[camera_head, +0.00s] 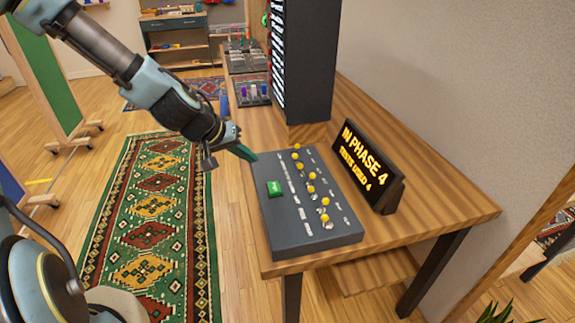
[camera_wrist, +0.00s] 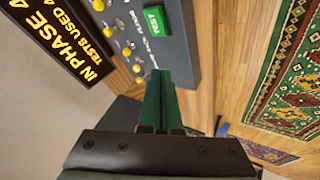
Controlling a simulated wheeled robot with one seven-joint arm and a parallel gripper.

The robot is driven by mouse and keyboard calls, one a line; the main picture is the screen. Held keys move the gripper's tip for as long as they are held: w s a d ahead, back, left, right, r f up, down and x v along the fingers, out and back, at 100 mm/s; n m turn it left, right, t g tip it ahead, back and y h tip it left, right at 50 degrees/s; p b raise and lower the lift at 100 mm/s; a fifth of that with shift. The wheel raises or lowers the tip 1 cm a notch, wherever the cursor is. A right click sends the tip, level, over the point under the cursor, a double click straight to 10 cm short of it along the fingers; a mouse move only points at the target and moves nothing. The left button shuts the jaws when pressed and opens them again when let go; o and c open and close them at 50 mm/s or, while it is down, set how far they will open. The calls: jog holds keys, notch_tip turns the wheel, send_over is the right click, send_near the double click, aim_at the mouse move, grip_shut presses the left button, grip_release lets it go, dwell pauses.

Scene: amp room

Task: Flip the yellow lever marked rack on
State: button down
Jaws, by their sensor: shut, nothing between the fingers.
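A dark grey control panel (camera_head: 283,228) lies on the wooden table, with a column of several yellow-knobbed levers (camera_head: 311,189) and small white labels. The labels are too small to read, so I cannot tell which lever is marked rack on. The levers also show in the wrist view (camera_wrist: 127,51), at upper left. My gripper (camera_head: 250,156) has green fingers and is shut and empty. It is near the panel's far left corner, apart from the levers. In the wrist view the shut fingers (camera_wrist: 158,92) point toward the panel's end.
A green button (camera_head: 275,188) is on the panel's left part. A black display (camera_head: 364,165) reading "IN PHASE 4, TESTS USED 4" stands to the right. A tall dark rack (camera_head: 309,60) rises behind the panel. The table (camera_head: 440,205) is bare at the right.

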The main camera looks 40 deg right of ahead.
aim_at(301, 168)
jog(key=shift+s+d+r, duration=0.1)
jog(key=shift+d+r, duration=0.1)
jog(key=shift+d, duration=0.35)
jog(key=p+x, duration=0.2)
jog(key=x, duration=0.8)
jog(key=shift+s+d+r+p, duration=0.25)
jog(key=shift+s+d+p, duration=0.2)
jog(key=shift+d, duration=0.1)
jog(key=shift+s+d+r+p, duration=0.2)
jog(key=shift+s+d+p, duration=0.1)
jog(key=shift+d+p, duration=0.2)
jog(key=shift+s+d, duration=0.3)
jog(key=shift+d, duration=0.35)
